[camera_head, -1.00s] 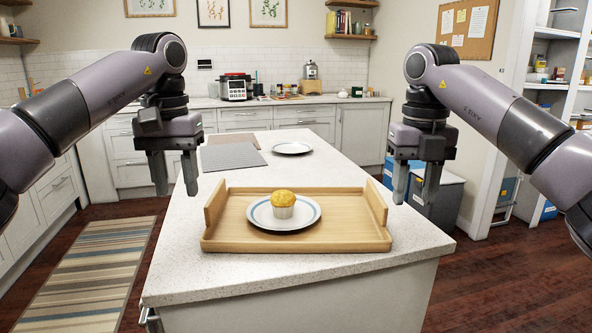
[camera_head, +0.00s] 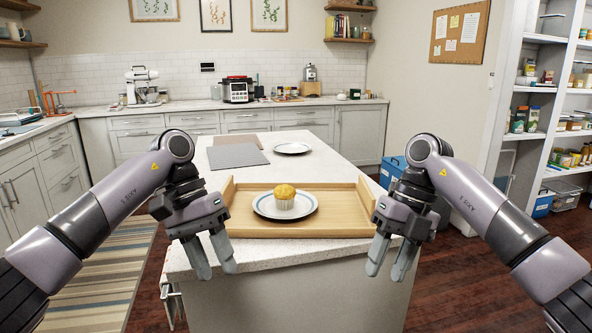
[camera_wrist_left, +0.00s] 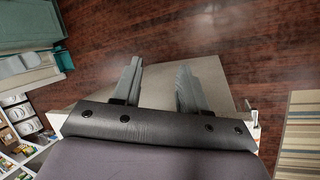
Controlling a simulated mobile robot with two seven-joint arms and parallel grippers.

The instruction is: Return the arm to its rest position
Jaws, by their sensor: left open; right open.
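My left gripper (camera_head: 212,258) is open and empty, in front of the island's near left edge in the head view. In the left wrist view its two fingers (camera_wrist_left: 157,85) are spread with nothing between them. My right gripper (camera_head: 390,258) is open and empty near the island's front right corner. A wooden tray (camera_head: 345,227) lies on the island counter between and behind the grippers. On it sits a white plate with a blue ring (camera_head: 264,208), holding a muffin (camera_head: 284,197) with a golden top. Both grippers are apart from the plate and muffin.
Shelves (camera_head: 540,120) stand at the right. A striped rug (camera_head: 95,275) lies on the floor at left.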

